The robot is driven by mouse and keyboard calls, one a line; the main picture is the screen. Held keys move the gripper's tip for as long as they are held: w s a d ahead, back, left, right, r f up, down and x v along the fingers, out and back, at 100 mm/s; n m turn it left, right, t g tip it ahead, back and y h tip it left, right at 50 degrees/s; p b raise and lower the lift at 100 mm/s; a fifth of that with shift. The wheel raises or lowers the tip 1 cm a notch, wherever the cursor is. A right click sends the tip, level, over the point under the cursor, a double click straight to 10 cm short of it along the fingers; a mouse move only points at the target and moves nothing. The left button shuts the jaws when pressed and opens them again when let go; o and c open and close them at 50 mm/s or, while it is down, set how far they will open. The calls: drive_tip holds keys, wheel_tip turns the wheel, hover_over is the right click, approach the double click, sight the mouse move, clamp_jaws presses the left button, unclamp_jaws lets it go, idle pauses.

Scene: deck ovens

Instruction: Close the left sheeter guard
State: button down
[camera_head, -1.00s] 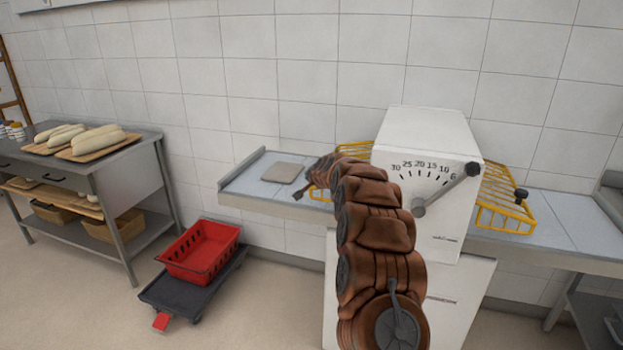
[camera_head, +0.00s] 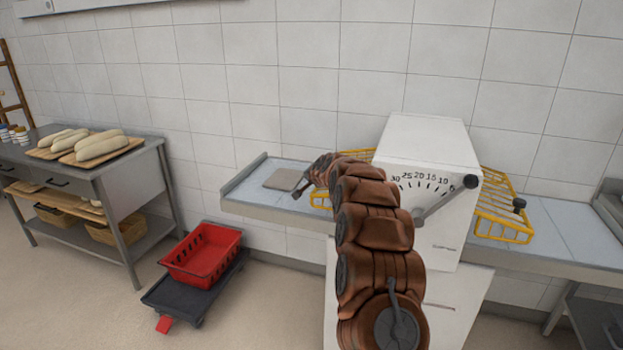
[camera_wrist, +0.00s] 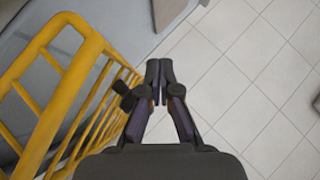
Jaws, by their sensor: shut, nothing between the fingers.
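The left sheeter guard, a yellow wire frame (camera_head: 357,155), is on the left side of the white sheeter (camera_head: 430,147), mostly hidden behind my arm in the head view. In the wrist view its yellow bars (camera_wrist: 88,52) fill the left side, with a black knob (camera_wrist: 124,92) near its outer edge. My gripper (camera_wrist: 159,66) is shut and empty, its fingers just right of the knob. I cannot tell whether they touch it. In the head view my gripper (camera_head: 298,192) is small and dark at the left end of my arm. The guard's exact tilt is unclear.
The right yellow guard (camera_head: 503,210) slopes from the sheeter over the right belt table (camera_head: 572,232). A dial and lever (camera_head: 447,199) are on the sheeter's front. A flat grey-beige slab (camera_head: 284,179) lies on the left belt table. A red crate (camera_head: 203,255) sits on a dark dolly below.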

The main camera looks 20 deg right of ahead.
drive_tip(key=s+a+r+b, duration=0.1)
drive_tip(key=s+a+r, duration=0.3)
drive_tip(key=a+r, duration=0.2)
drive_tip(key=shift+s+r, duration=0.15)
drive_tip(key=shift+r, duration=0.45)
